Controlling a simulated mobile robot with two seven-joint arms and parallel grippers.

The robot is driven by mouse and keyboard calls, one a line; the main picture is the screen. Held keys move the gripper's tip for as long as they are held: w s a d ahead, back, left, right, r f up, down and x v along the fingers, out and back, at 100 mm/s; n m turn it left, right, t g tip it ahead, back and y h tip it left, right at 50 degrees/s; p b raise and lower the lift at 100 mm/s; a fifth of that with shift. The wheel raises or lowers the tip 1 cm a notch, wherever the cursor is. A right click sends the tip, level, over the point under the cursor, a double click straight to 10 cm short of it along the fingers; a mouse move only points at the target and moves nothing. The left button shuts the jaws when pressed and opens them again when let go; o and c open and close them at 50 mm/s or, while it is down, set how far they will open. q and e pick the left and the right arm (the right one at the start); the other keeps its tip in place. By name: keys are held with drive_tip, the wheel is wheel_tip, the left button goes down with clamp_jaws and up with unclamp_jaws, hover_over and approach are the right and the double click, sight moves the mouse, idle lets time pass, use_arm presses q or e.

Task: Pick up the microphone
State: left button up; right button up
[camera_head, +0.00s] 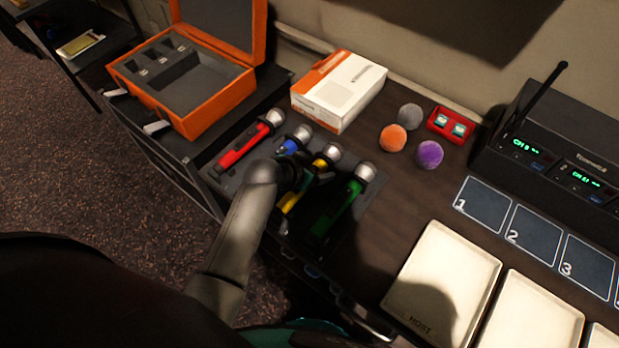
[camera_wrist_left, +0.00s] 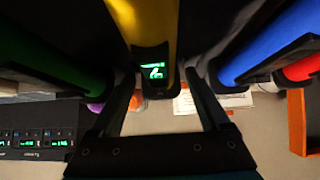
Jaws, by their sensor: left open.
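Several handheld microphones lie side by side on a dark mat: a red one (camera_head: 243,143), a blue one (camera_head: 290,147), a yellow one (camera_head: 321,164) and a green one (camera_head: 340,212), each with a silver head. My left gripper (camera_head: 300,178) is over the yellow microphone and hides part of it and of the blue one. In the left wrist view, the open fingers (camera_wrist_left: 162,82) stand on either side of the yellow microphone (camera_wrist_left: 157,30), whose small green display shows between them. The green (camera_wrist_left: 50,45) and blue (camera_wrist_left: 262,45) microphones flank them. My right gripper is not visible.
An open orange case (camera_head: 205,103) stands at the back left, beside a white and orange box (camera_head: 338,95). Grey (camera_head: 410,116), orange (camera_head: 393,139) and purple (camera_head: 429,154) foam balls sit nearby. A receiver (camera_head: 560,150), numbered pads and cream trays (camera_head: 445,275) fill the right.

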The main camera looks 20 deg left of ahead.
use_arm(q)
clamp_jaws()
idle(0.8)
